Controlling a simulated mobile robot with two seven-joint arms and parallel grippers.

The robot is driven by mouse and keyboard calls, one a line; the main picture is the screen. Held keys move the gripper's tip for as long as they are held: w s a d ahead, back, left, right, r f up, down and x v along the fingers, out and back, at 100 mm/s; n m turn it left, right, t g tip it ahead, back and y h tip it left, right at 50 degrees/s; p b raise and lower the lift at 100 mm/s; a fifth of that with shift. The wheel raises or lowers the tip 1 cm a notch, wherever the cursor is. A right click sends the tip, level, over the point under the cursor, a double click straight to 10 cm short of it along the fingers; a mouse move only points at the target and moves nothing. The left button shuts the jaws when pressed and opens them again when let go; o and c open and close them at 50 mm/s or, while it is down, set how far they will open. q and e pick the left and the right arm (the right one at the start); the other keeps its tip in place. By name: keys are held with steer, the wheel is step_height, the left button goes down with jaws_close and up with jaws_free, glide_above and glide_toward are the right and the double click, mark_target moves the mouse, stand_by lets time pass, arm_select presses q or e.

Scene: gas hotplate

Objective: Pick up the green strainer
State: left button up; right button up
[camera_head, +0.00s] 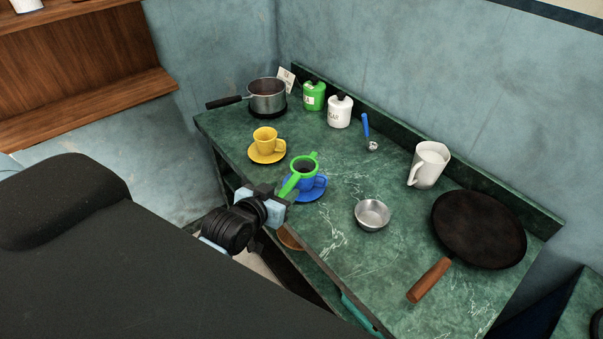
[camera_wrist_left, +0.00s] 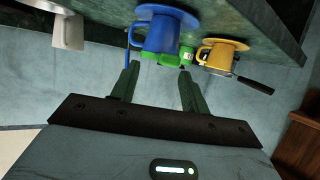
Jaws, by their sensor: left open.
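The green strainer (camera_head: 304,166) rests on top of the blue cup (camera_head: 320,181), which stands on a blue saucer (camera_head: 310,193) near the table's front edge. The strainer's handle points toward my left gripper (camera_head: 282,191). That gripper is open at the front edge, close to the handle; I cannot tell whether it touches it. In the left wrist view, which is upside down, the strainer (camera_wrist_left: 168,59) and blue cup (camera_wrist_left: 170,37) lie just beyond the open fingers (camera_wrist_left: 158,76). Nothing is clamped between them. My right gripper is not in view.
A yellow cup (camera_head: 265,138) on a saucer stands left of the strainer. A metal bowl (camera_head: 372,214), white jug (camera_head: 429,164) and frying pan (camera_head: 480,230) are to the right. A saucepan (camera_head: 267,95), canisters (camera_head: 340,111) and a blue-handled ladle (camera_head: 367,128) stand or lie behind.

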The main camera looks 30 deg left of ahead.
mark_target(288, 186)
arm_select(q)
steer(key=shift+a+f+p+x, duration=0.1)
steer(key=shift+p+x, duration=0.05)
steer(key=shift+x, duration=1.15)
steer(key=shift+a+f+p+x, duration=0.1)
steer(key=shift+f+p+x, duration=0.05)
steer(key=shift+x, duration=1.15)
steer(key=shift+s, duration=0.15)
steer(key=shift+c, duration=0.2)
jaws_close()
